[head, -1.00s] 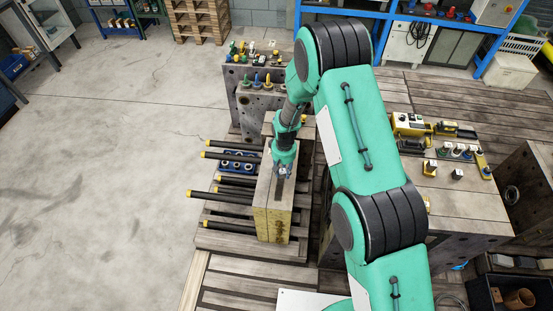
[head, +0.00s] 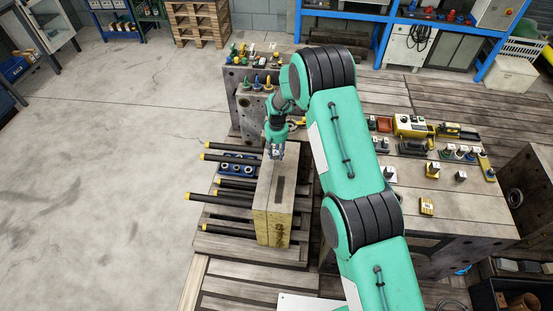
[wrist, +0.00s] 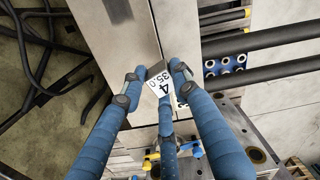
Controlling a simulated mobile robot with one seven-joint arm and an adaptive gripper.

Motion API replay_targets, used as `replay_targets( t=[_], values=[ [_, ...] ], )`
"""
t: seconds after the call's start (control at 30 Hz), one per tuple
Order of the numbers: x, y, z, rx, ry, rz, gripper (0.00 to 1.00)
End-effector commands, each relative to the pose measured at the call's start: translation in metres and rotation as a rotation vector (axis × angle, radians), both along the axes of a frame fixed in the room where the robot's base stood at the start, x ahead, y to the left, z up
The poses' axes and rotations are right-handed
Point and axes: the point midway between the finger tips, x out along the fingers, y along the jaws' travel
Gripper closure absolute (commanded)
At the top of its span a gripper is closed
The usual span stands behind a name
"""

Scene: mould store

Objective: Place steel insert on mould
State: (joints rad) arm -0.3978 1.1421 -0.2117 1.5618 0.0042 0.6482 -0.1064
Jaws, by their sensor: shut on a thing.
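The mould (head: 267,217) is a tall block with a pale top and a yellowish front face. It stands on wooden slats left of my arm. A dark narrow slot (head: 278,190) shows in its top face, and again at the top of the wrist view (wrist: 118,10). My gripper (head: 276,156) is over the far end of the mould. In the wrist view, my blue fingers (wrist: 155,88) are shut on the steel insert (wrist: 160,80), a small grey piece with a white label reading 4 and 35.0. The wrist view does not show clearly whether the insert touches the mould.
Black rods with yellow tips (head: 215,197) stick out left of the mould, near a blue ring holder (head: 238,164). A dark block with coloured eyebolts (head: 258,82) stands behind. A wooden bench (head: 450,208) with small labelled parts is at right. The floor at left is clear.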

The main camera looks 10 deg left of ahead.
Motion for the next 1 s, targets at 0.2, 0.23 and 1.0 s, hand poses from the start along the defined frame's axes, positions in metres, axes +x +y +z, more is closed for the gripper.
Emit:
replay_targets(
  t=[0.2,0.23,1.0],
  values=[
    [0.0,0.0,0.0,0.0,0.0,0.0,1.0],
    [0.0,0.0,0.0,0.0,0.0,0.0,1.0],
    [0.0,0.0,-0.035,0.0,-0.001,0.0,1.0]
  ],
)
